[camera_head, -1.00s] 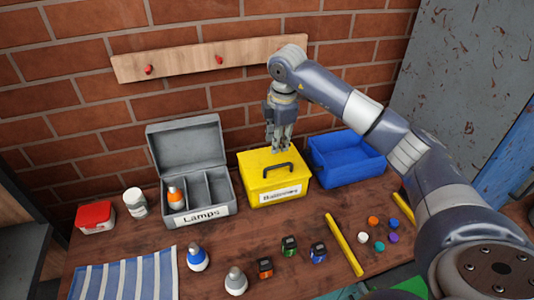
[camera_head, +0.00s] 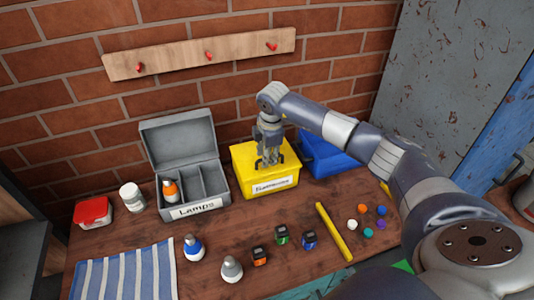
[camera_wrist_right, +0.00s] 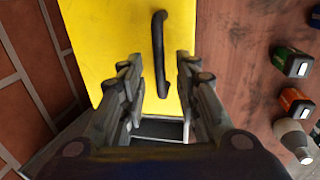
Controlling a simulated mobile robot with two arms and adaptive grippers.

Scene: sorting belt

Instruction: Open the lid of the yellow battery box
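The yellow battery box (camera_head: 247,171) stands against the brick wall, with its lid down and a label on its front. In the right wrist view its yellow lid (camera_wrist_right: 103,35) fills the upper middle, with a black handle (camera_wrist_right: 160,45) on it. My right gripper (camera_head: 270,160) is over the lid and hides the handle in the head view. In the right wrist view the right gripper (camera_wrist_right: 160,80) has its fingers apart, one on each side of the handle's line. I cannot tell whether they touch the lid. My left gripper is not in view.
The open grey lamps box (camera_head: 222,200) stands to the left and a blue bin (camera_head: 322,160) to the right. Bulbs, small batteries, a yellow bar (camera_head: 334,232) and coloured caps lie in front. A striped cloth (camera_head: 125,275) lies front left.

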